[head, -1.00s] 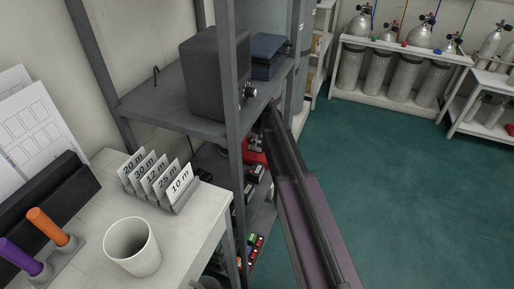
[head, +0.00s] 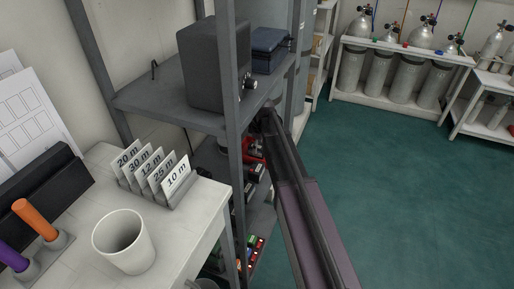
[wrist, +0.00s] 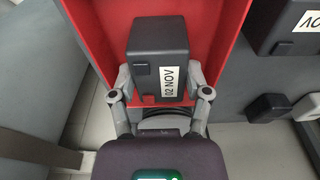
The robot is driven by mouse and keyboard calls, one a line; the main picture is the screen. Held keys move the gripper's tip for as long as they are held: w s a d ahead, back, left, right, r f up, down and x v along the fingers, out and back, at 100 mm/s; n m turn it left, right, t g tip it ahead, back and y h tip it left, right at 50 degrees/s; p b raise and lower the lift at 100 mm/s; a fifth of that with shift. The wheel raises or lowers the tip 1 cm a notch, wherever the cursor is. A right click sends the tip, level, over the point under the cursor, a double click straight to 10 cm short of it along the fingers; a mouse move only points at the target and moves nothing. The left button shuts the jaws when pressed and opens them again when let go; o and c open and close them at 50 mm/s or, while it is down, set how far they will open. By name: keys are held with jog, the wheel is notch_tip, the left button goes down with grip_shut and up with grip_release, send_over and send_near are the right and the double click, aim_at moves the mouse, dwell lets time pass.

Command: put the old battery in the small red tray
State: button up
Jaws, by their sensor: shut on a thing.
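In the wrist view a black battery (wrist: 160,45) with a white "02 NOV" label stands between the fingers of my gripper (wrist: 160,76), which is shut on its sides. The red tray (wrist: 225,30) spreads behind and around the battery, with its red wall at the left. I cannot tell whether the battery touches the tray floor or hangs just above it. In the head view a bit of red (head: 250,149) shows on a lower shelf behind the grey post; my arm and the post hide the gripper and the battery there.
Another black labelled block (wrist: 287,25) stands right of the tray on the grey shelf, with a small black piece (wrist: 267,107) nearer. The grey shelf post (head: 236,150) stands close left of my arm. A white table with a cup (head: 123,240) is at the left.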

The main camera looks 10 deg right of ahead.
aim_at(260, 146)
jog(key=shift+f, duration=0.15)
jog(key=o, duration=1.3)
jog(key=shift+o, duration=0.2)
jog(key=shift+r, duration=0.3)
jog(key=r+p, duration=0.7)
jog(key=shift+s+d+r, duration=0.15)
jog(key=shift+s+d, duration=0.15)
jog(key=shift+d, duration=0.1)
jog(key=s+m+h, duration=0.1)
jog(key=s+m, duration=1)
jog(key=s, duration=1.2)
jog(key=shift+a+g, duration=0.35)
jog(key=shift+g, duration=0.05)
